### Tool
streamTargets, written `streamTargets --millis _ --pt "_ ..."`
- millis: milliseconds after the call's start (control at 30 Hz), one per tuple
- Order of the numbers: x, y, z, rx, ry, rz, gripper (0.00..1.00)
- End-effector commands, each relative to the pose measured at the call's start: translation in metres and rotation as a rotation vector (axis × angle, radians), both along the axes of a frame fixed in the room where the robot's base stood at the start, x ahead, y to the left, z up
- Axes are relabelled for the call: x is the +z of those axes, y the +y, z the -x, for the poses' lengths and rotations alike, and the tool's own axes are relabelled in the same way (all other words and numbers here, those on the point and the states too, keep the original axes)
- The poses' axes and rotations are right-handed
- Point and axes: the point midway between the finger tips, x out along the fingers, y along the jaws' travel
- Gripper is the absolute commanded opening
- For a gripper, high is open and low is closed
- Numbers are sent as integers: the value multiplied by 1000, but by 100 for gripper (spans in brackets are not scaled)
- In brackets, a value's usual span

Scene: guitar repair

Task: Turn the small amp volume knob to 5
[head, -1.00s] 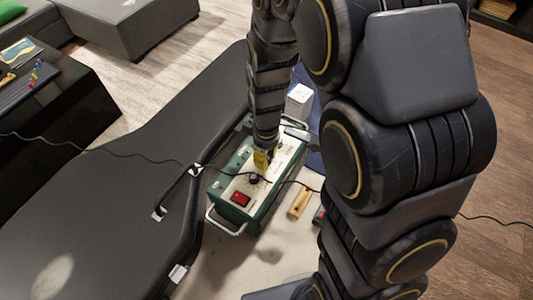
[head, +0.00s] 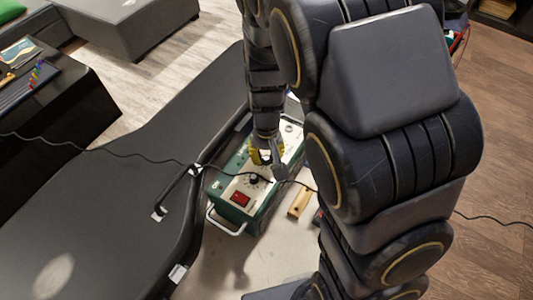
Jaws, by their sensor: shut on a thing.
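The small amp (head: 232,212) is a green box with a cream top panel, lying below my arm in the middle of the head view. A red switch (head: 240,199) is near its front end, and a black knob (head: 253,179) sits just behind the switch, clear of my gripper. My gripper (head: 267,160) points down at the panel farther back, with yellow and grey parts at its fingers. It is shut on a small dark knob, largely hidden between the fingers. The knob's pointer and scale cannot be read.
A black cable (head: 150,159) runs across the amp. A black guitar-shaped case (head: 110,205) lies to the left. A small wooden block (head: 299,202) is just right of the amp. My arm hides much of the right side.

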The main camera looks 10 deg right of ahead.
Motion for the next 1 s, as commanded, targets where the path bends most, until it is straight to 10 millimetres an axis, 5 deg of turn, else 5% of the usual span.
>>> streamTargets --millis 500,1000 --pt "-1 0 0 -352 2 1 0" --pt "-1 0 0 -425 2 0 0"
